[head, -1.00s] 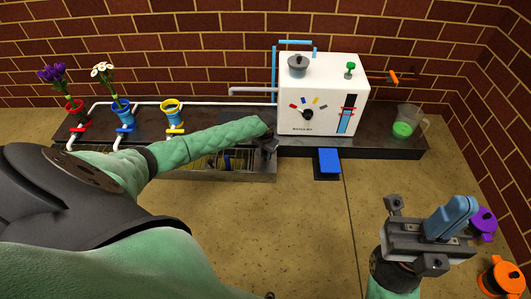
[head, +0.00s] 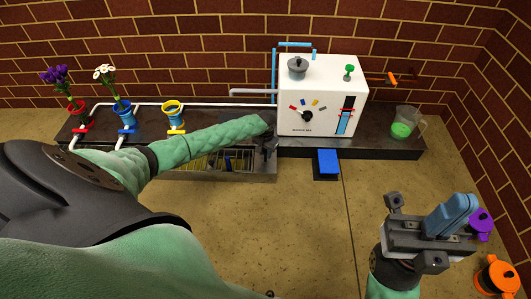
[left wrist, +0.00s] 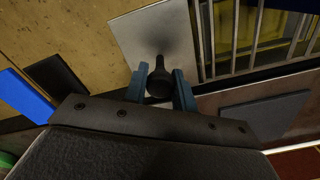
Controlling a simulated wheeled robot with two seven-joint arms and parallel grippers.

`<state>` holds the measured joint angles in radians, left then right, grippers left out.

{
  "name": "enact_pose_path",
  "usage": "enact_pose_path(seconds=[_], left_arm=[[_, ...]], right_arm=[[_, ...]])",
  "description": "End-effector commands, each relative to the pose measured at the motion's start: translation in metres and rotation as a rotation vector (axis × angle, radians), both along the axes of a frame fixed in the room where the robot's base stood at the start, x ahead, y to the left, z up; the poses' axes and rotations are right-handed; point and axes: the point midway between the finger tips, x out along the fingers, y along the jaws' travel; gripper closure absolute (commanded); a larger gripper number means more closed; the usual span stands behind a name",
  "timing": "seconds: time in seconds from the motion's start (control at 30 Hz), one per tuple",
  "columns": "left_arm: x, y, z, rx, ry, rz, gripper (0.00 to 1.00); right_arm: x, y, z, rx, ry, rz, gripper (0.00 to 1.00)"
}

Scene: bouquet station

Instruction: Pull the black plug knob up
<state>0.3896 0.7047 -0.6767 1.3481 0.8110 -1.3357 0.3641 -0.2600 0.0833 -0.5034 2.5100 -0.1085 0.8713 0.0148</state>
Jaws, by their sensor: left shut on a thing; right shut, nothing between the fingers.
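The black plug knob (left wrist: 158,82) shows in the left wrist view between the two blue fingers of my left gripper (left wrist: 161,88), which is shut on it. A dark shaft runs from the knob toward a pale grey square plate (left wrist: 130,32) beside the grate. Whether the plug is raised from its seat cannot be told. In the head view my left gripper (head: 266,145) is at the right end of the grated basin, and the knob is hidden there. My right gripper (head: 450,215) is shut and empty at the lower right, away from the basin.
A slatted grate (left wrist: 245,25) lies beside the plate. The white machine (head: 310,115) stands just right of my left gripper, with a blue pedal (head: 328,162) below. A jug with green liquid (head: 403,125) and potted flowers (head: 125,110) stand on the dark bench.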

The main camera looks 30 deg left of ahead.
Motion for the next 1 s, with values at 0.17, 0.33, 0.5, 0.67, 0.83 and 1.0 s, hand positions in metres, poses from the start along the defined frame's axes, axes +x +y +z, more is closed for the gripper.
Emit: enact_pose_path(seconds=[0.17,0.33,0.5,0.67,0.83,1.0], left_arm=[[0.000,0.000,0.005,0.000,0.000,0.000,0.86],[0.000,0.000,0.008,0.000,0.000,0.000,0.86],[0.000,0.000,0.011,0.000,0.000,0.000,0.86],[0.000,0.000,0.014,0.000,0.000,0.000,0.86],[0.000,0.000,0.013,0.000,0.000,0.000,0.50],[0.000,0.000,0.013,0.000,0.000,0.000,0.49]], right_arm=[[0.000,0.000,0.006,0.000,0.000,0.000,1.00],[0.000,0.000,0.010,0.000,0.000,0.000,1.00],[0.000,0.000,0.014,0.000,0.000,0.000,1.00],[0.000,0.000,0.018,0.000,0.000,0.000,1.00],[0.000,0.000,0.017,0.000,0.000,0.000,1.00],[0.000,0.000,0.017,0.000,0.000,0.000,1.00]])
